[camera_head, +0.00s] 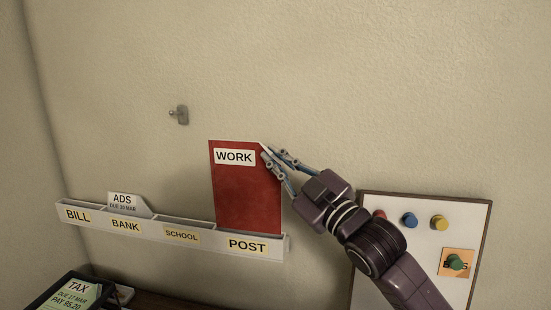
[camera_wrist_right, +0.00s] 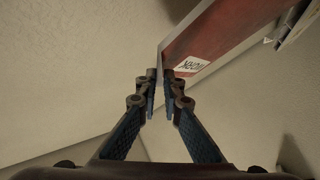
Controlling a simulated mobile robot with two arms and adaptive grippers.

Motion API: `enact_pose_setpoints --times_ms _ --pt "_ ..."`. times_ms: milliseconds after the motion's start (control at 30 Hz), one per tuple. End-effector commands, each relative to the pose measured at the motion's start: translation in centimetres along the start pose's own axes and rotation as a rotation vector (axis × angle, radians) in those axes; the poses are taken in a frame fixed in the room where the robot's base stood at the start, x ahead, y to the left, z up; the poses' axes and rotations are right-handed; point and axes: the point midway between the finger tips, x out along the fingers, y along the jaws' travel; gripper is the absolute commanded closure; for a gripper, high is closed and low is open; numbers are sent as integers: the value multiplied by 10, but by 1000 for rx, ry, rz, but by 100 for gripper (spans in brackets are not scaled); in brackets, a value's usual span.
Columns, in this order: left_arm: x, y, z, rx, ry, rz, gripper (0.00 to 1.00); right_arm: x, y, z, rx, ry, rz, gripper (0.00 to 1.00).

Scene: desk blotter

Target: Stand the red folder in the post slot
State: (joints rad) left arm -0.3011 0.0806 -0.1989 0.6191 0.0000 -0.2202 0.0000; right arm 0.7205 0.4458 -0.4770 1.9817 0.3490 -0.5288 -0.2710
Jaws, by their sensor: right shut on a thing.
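The red folder (camera_head: 247,196), labelled WORK, stands upright with its lower edge behind the front wall of the post slot (camera_head: 272,247), at the right end of the wall rack. Its bottom edge is hidden by that wall. My right gripper (camera_head: 264,150) is shut on the folder's upper right corner. In the right wrist view the fingertips (camera_wrist_right: 160,80) pinch the edge of the folder (camera_wrist_right: 215,35), whose label shows upside down. My left gripper is in neither view.
The rack's other slots are marked BILL, BANK and SCHOOL; an ADS card (camera_head: 122,202) stands behind BANK. A whiteboard (camera_head: 474,220) with several coloured magnets is at right. A wall hook (camera_head: 181,115) is upper left.

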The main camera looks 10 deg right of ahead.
Motion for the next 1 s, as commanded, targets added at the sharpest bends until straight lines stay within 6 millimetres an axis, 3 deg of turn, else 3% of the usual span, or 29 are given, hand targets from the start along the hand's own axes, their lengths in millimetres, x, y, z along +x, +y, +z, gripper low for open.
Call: enact_pose_setpoints --times_ms 1000 --pt "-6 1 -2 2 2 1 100 0 0 -1 -1 2 12 100"
